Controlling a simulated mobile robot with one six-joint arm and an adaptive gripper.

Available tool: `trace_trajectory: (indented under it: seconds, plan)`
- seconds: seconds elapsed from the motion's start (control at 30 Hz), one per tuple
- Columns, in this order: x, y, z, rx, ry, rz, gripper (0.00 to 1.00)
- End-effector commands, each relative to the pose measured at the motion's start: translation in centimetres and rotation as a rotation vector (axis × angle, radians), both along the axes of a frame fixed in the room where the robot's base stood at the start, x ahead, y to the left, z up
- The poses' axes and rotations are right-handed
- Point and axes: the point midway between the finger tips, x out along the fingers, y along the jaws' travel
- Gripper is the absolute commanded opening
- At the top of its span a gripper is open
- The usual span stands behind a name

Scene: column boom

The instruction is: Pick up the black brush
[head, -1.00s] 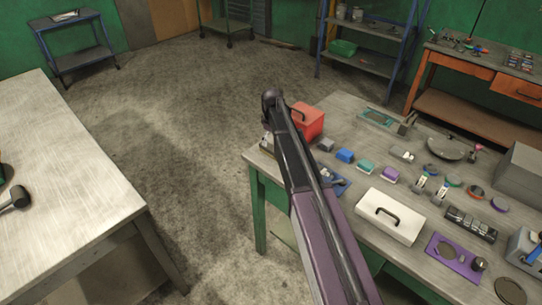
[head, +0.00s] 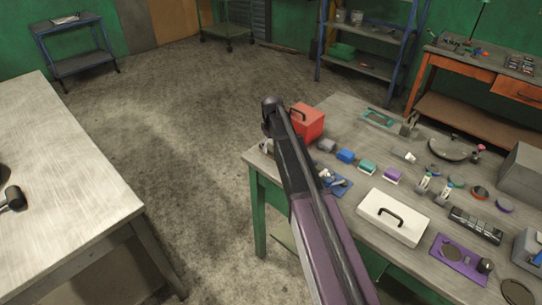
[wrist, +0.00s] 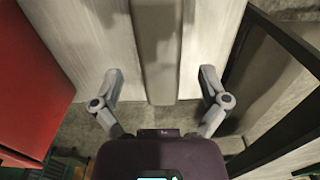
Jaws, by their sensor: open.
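I cannot make out a black brush for certain in the head view; my arm covers part of the bench. In the wrist view, a long dull grey-brown bar (wrist: 158,45) runs down from the top edge over a pale surface; I cannot tell whether it is the brush. My gripper (wrist: 163,76) is open, one grey finger on each side of the bar and apart from it. In the head view, my gripper is mostly hidden behind my arm, near the left end of the bench.
A red box (head: 308,122) stands close to my arm on the bench (head: 400,155); its red side also shows at left in the wrist view (wrist: 30,80). A white box (head: 392,218) and several small coloured blocks stand to the right. Another table (head: 75,180) is at left, with open floor between.

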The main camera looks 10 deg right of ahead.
Motion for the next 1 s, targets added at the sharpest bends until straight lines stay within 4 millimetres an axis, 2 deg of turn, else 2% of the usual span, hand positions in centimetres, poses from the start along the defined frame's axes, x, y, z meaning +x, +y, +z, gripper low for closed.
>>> trace_trajectory:
  seconds: [0.1, 0.37, 1.0]
  plan:
    - [-0.2, 0.0, -1.4, 0.000, 0.000, 0.000, 0.94]
    - [-0.1, 0.0, -2.9, 0.000, 0.000, 0.000, 0.94]
    - [-0.1, 0.0, -3.0, 0.000, 0.000, 0.000, 0.94]
